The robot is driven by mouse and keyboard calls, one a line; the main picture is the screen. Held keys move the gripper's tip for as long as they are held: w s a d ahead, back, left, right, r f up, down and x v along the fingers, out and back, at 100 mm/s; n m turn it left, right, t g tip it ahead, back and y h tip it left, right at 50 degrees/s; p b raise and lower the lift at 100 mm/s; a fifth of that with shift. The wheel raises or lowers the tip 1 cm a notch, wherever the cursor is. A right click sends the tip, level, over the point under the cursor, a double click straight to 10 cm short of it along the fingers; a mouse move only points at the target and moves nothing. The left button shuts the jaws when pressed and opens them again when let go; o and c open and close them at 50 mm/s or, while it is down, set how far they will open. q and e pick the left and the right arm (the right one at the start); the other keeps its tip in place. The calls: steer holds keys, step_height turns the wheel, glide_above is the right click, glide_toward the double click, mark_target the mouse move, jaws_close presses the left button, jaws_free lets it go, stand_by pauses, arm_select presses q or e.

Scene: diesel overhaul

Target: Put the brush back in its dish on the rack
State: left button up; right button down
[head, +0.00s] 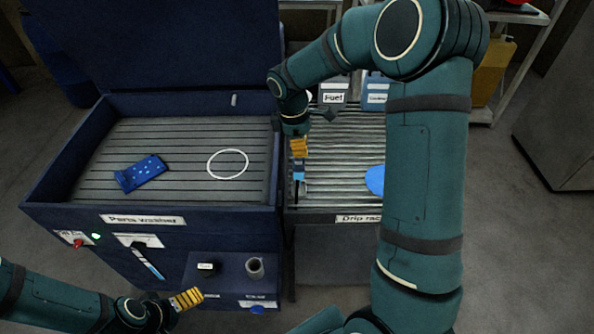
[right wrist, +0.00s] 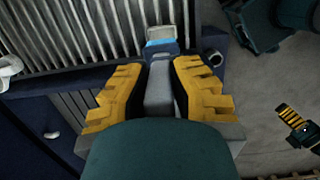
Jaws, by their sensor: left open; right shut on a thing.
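My right gripper (head: 299,147) is shut on the brush and hangs over the left side of the drip rack (head: 340,150). The brush (right wrist: 160,85) shows in the right wrist view with a grey handle between the yellow fingers, a blue band and a pale tip pointing toward the rack slats. I cannot tell whether the tip touches the rack. A round blue thing (head: 375,180), possibly the dish, lies on the rack, partly hidden behind my right arm. My left gripper (head: 187,299) is open and empty, low in front of the parts washer.
The parts washer (head: 120,205) stands left of the rack, lid raised. It holds a blue perforated part (head: 141,173) and a white ring (head: 228,164). Labelled containers (head: 334,92) stand behind the rack.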

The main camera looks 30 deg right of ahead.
mark_target(300, 163)
step_height(300, 163, down, 3)
steer(key=shift+r, duration=0.1)
steer(key=shift+f, duration=2.25)
steer(key=c, duration=1.3)
jaws_free()
steer(key=shift+f+b, duration=0.15)
steer(key=shift+b, duration=0.15)
steer(key=shift+o, duration=1.4)
